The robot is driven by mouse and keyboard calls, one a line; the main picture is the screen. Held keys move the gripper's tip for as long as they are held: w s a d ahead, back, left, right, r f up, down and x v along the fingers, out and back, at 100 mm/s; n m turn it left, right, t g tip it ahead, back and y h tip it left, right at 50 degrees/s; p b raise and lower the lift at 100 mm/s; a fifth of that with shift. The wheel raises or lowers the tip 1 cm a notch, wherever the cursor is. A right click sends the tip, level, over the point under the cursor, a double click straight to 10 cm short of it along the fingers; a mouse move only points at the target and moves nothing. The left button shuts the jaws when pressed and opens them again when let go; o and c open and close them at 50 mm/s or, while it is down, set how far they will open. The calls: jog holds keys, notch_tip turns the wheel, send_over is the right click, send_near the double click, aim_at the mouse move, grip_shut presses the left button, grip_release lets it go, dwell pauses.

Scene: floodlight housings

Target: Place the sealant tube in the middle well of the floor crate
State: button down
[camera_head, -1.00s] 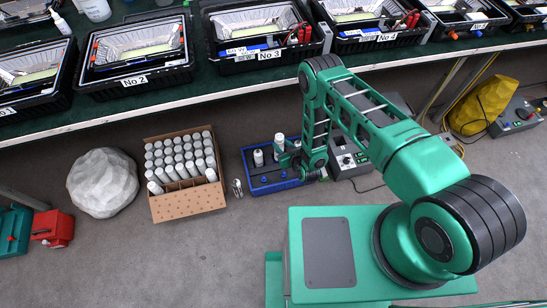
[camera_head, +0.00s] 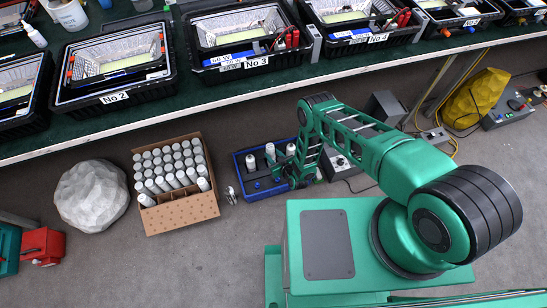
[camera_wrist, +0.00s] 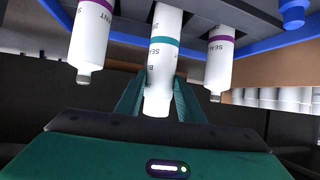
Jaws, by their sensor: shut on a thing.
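My gripper (camera_head: 279,164) is shut on a white sealant tube with a teal band (camera_wrist: 160,70). In the head view the held tube (camera_head: 270,153) is upright over the middle of the blue floor crate (camera_head: 240,187). Two white tubes with purple bands stand on either side of it in the wrist view, one at left (camera_wrist: 92,35) and one at right (camera_wrist: 219,55). In the head view they are the left tube (camera_head: 250,163) and the right tube (camera_head: 291,149). How deep the held tube sits in the middle well is hidden.
A cardboard box (camera_head: 182,215) of several white tubes stands left of the crate, with small metal parts (camera_head: 230,195) between. A grey control box (camera_head: 340,167) is close at right. A workbench edge (camera_head: 190,110) runs behind. A pale boulder-like lump (camera_head: 92,195) lies further left.

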jog(key=shift+f, duration=1.2)
jog(key=c, duration=1.2)
grip_release()
jog(key=v, duration=1.2)
